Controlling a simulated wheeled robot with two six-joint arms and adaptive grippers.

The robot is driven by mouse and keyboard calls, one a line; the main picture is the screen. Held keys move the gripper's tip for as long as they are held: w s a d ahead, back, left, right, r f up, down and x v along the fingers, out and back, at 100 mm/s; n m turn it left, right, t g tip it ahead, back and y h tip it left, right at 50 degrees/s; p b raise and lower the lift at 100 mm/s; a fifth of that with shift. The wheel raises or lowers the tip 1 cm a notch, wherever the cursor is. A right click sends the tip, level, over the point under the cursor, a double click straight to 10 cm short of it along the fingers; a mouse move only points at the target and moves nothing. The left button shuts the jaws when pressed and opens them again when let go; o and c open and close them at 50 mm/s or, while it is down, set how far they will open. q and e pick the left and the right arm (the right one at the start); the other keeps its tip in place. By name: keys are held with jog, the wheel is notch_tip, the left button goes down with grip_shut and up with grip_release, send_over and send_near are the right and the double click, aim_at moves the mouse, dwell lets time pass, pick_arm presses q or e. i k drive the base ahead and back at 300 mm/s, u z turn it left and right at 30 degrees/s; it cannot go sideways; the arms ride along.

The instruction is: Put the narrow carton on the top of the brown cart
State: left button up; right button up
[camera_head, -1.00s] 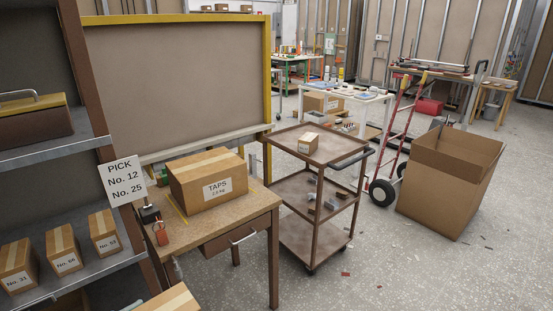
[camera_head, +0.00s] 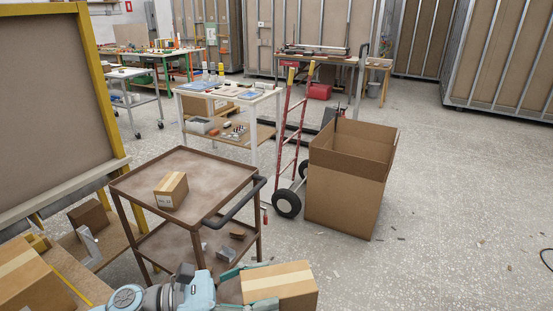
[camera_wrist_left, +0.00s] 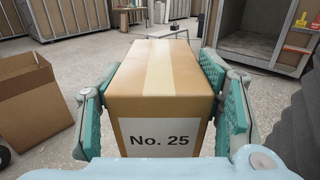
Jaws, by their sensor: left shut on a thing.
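My left gripper (camera_head: 262,285) is shut on a cardboard carton (camera_head: 290,284) with pale tape, at the bottom of the head view. In the left wrist view the pads press both sides of this carton (camera_wrist_left: 165,70), and its label reads No. 25. The brown cart (camera_head: 215,175) stands left of centre, beyond and to the left of the held carton. A small carton (camera_head: 171,190) sits on its top tray, with bare tray around it. My right gripper is not in view.
The cart's black handle (camera_head: 236,203) is on its right side. A large open box (camera_head: 345,190) and a red hand truck (camera_head: 290,150) stand beyond to the right. A yellow-framed board (camera_head: 50,110) is at the left. Floor to the right is mostly clear.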

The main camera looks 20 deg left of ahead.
aim_at(210, 175)
jog(key=z, duration=0.25)
jog(key=i, duration=2.6)
jog(key=u, duration=0.75)
jog(key=i, duration=1.3)
jog(key=u, duration=1.9)
jog(key=i, duration=0.55)
jog(key=u, duration=0.4)
